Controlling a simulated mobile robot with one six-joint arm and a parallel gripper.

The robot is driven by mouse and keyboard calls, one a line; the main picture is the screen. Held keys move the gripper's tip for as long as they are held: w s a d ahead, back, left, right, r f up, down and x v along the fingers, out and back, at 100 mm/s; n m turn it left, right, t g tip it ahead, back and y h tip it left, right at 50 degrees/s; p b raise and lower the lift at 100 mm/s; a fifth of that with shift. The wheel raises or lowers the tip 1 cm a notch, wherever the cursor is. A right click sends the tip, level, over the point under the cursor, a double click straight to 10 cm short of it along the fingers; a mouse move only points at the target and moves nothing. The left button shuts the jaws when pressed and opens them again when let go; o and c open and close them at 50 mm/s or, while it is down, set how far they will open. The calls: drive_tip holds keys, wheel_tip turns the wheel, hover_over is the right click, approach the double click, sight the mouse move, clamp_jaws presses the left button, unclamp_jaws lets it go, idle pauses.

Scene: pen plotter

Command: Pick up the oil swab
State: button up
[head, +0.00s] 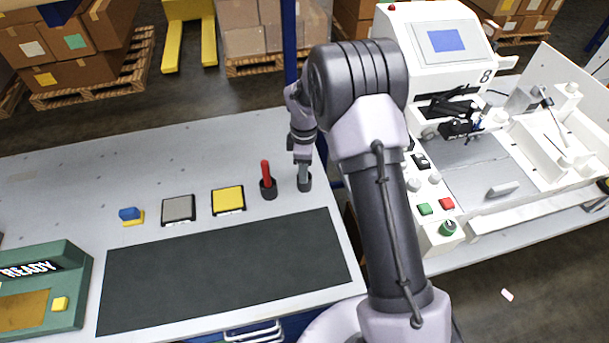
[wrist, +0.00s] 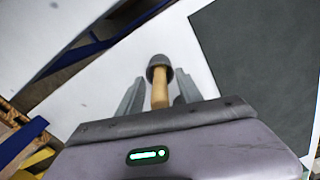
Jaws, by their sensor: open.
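The oil swab shows in the wrist view as a light wooden handle (wrist: 160,92) with a dark grey round piece (wrist: 159,64) at its far end. I cannot tell whether that piece is its head or a cup around it. My gripper (wrist: 158,86) is open, with one finger on each side of the handle. In the head view my gripper (head: 304,171) points down over a small dark cup (head: 304,186) on the grey table (head: 120,160). The swab itself is hidden there by the gripper.
A red-handled tool (head: 266,172) stands in another dark cup just left of my gripper. A yellow pad (head: 228,199), a grey pad (head: 178,209) and a blue-and-yellow block (head: 130,215) lie further left. A black mat (head: 225,270) is in front. The white plotter (head: 440,60) stands right.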

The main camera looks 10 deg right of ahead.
drive_tip(key=shift+r, duration=0.1)
clamp_jaws()
wheel_tip(320, 180, up, 10)
drive_tip(key=p, duration=0.3)
drive_tip(key=shift+p, duration=0.35)
